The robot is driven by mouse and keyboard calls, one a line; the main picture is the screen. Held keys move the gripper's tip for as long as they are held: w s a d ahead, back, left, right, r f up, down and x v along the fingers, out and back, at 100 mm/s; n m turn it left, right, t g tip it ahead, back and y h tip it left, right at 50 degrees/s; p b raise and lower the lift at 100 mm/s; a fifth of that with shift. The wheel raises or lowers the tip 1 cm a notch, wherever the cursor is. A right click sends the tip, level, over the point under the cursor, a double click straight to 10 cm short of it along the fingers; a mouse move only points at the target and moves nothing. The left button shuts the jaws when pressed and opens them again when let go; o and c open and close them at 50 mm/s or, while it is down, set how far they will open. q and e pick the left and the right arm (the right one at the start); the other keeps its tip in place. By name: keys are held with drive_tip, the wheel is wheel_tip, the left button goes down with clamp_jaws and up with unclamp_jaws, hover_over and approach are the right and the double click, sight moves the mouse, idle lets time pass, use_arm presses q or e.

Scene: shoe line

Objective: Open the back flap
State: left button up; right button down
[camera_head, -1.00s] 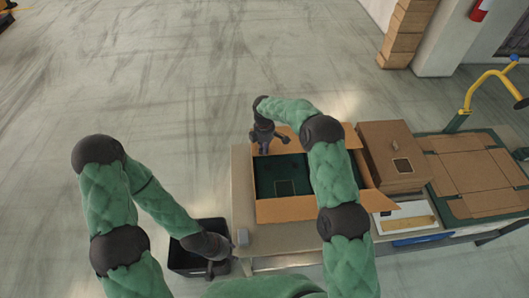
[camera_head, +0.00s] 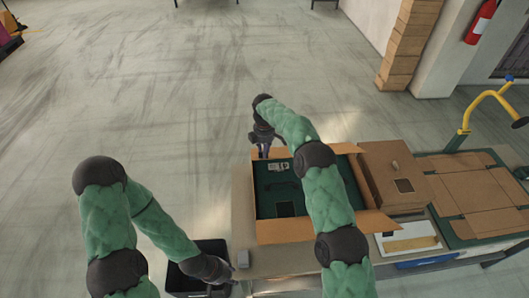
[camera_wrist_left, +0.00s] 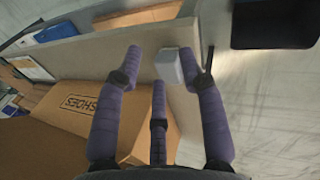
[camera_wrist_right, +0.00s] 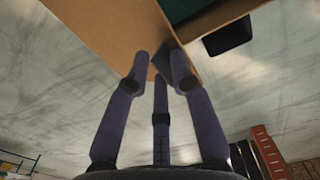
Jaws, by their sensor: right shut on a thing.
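An open cardboard box (camera_head: 285,231) with a dark green inside stands on the bench. Its back flap (camera_head: 276,152) is raised along the far edge; the flap also fills the top of the right wrist view (camera_wrist_right: 110,25). My right gripper (camera_head: 264,146) is at the flap's left part, shut on its edge; its fingertips (camera_wrist_right: 160,62) meet the cardboard. The right arm crosses over the box and hides part of it. My left gripper (camera_head: 222,284) is open and empty near the bench's left edge, apart from the box; its fingers are spread in the left wrist view (camera_wrist_left: 165,65).
A small grey block (camera_head: 243,258) sits near the left gripper. A black bin (camera_head: 212,250) stands left of the bench. A closed brown box (camera_head: 390,170), a white tray (camera_head: 408,237) and flat cardboard (camera_head: 470,185) lie to the right. The floor behind the bench is clear.

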use_arm(q)
drive_tip(key=shift+w, duration=0.1)
drive_tip(key=c, duration=0.6)
drive_tip(key=shift+w, duration=0.35)
clamp_jaws()
drive_tip(key=w+d+r+n+t+y, duration=0.1)
drive_tip(key=w+r+n+t, duration=0.25)
drive_tip(key=w+n, duration=0.6)
drive_tip(key=w+d+r+n+t+y, duration=0.15)
drive_tip(key=w+n+t, duration=0.4)
drive_tip(key=w, duration=0.75)
drive_tip(key=w+d+r+n+t+y, duration=0.1)
drive_tip(key=w+d+r+n+t, duration=0.1)
drive_tip(key=d+r+n, duration=0.6)
drive_tip(key=w+d+r+n+t+y, duration=0.1)
drive_tip(key=w+d+r+n+t, duration=0.4)
drive_tip(key=n, duration=0.6)
drive_tip(key=w+d+f+g, duration=0.1)
drive_tip(key=w+f+g, duration=0.1)
drive_tip(key=w+f, duration=0.2)
drive_tip(key=x, duration=0.3)
